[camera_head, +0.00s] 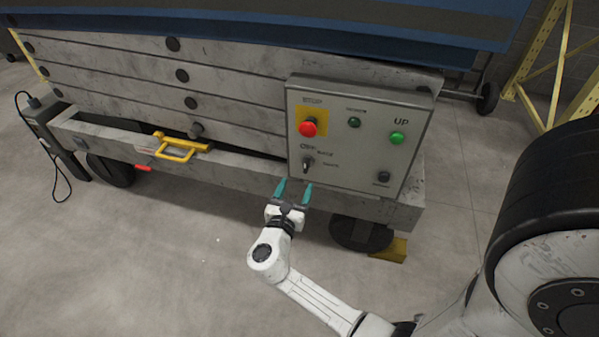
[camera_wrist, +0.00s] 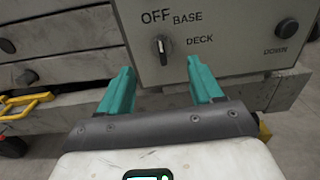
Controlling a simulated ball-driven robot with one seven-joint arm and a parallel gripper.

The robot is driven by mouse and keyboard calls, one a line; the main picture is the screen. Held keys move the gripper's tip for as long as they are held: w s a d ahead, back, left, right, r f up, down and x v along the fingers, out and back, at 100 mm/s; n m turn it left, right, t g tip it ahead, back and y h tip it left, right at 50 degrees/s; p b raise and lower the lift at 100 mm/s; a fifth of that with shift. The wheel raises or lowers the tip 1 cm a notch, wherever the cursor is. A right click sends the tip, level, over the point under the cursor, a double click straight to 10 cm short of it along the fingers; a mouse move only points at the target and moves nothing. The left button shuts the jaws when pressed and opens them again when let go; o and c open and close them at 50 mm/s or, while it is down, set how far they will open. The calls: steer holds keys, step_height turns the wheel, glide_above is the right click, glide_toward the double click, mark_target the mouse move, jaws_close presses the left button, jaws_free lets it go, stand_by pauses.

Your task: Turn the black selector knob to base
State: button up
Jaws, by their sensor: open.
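The black selector knob (camera_head: 307,164) is on the lower left of the grey control panel (camera_head: 350,178). In the wrist view the knob (camera_wrist: 161,49) has a pale mark that points roughly up, toward the OFF label. BASE is printed to the upper right of the knob and DECK to its right. My gripper (camera_head: 294,190) has teal fingers that are open and empty, just below the knob and apart from it. In the wrist view the gripper (camera_wrist: 161,74) has its fingers spread to either side below the knob.
The panel also has a red STOP button (camera_head: 308,128) on yellow, a green UP button (camera_head: 397,138), a small green lamp (camera_head: 354,122) and a black DOWN button (camera_head: 384,176). A yellow handle (camera_head: 176,151) sticks out at left. A wheel (camera_head: 360,234) is under the panel.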

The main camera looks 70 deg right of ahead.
mark_target(306, 168)
steer(key=d, duration=0.3)
steer(key=d+b, duration=0.1)
steer(key=d, duration=0.5)
steer(key=shift+w, duration=0.3)
steer(key=shift+a, duration=0.1)
steer(key=c, duration=1)
steer(key=shift+b, duration=0.3)
steer(key=shift+f+m+b, duration=0.1)
steer(key=shift+m+b, duration=0.2)
steer(key=shift+m, duration=0.1)
steer(key=m+b, duration=0.1)
steer(key=m, duration=0.1)
steer(key=m+b, duration=0.1)
steer(key=shift+s+f+m+b, duration=0.15)
steer(key=shift+s+m+b, duration=0.1)
steer(key=shift+m+b, duration=0.1)
steer(key=shift+s+m+b, duration=0.15)
steer(key=shift+m+b, duration=0.65)
steer(key=shift+m, duration=0.3)
steer(key=shift+s+m+b, duration=0.1)
steer(key=shift+m+b, duration=0.65)
steer(key=shift+m, duration=0.3)
